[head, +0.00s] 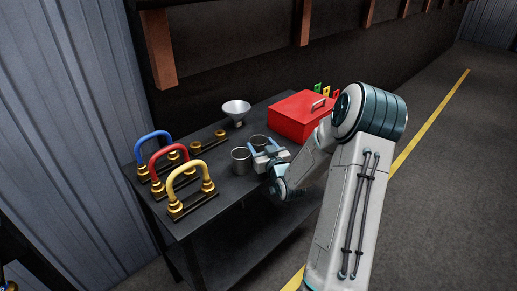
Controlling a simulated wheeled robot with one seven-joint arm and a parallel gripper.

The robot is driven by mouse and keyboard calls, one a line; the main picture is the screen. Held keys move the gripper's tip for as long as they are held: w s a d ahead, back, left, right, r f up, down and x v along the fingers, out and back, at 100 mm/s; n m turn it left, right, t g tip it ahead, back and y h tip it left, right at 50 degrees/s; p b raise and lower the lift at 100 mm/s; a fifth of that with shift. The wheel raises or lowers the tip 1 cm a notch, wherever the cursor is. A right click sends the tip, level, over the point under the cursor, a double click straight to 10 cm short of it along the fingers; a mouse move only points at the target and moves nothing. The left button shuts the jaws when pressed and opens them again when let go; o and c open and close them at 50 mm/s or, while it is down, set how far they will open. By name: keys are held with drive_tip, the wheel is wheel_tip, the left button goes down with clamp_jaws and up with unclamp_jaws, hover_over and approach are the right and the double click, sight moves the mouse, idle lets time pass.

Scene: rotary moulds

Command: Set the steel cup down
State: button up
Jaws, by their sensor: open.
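One steel cup (241,162) stands upright on the dark table (228,189), just left of my gripper. A second steel cup (259,140) is a little farther back, and its lower part is hidden behind my gripper. My gripper (264,147) is open, with its light blue fingers around or just in front of the second cup. I cannot tell whether they touch it. Whether the second cup's base rests on the table is hidden.
Blue (151,141), red (168,157) and yellow (185,176) arched handles stand on brass mounts at the left. A metal funnel-like bowl (236,108) is at the back. A red box (300,117) with a handle stands at the right.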

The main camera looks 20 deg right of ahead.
drive_tip(key=shift+w, duration=0.45)
drive_tip(key=c, duration=0.7)
drive_tip(key=shift+r, duration=0.15)
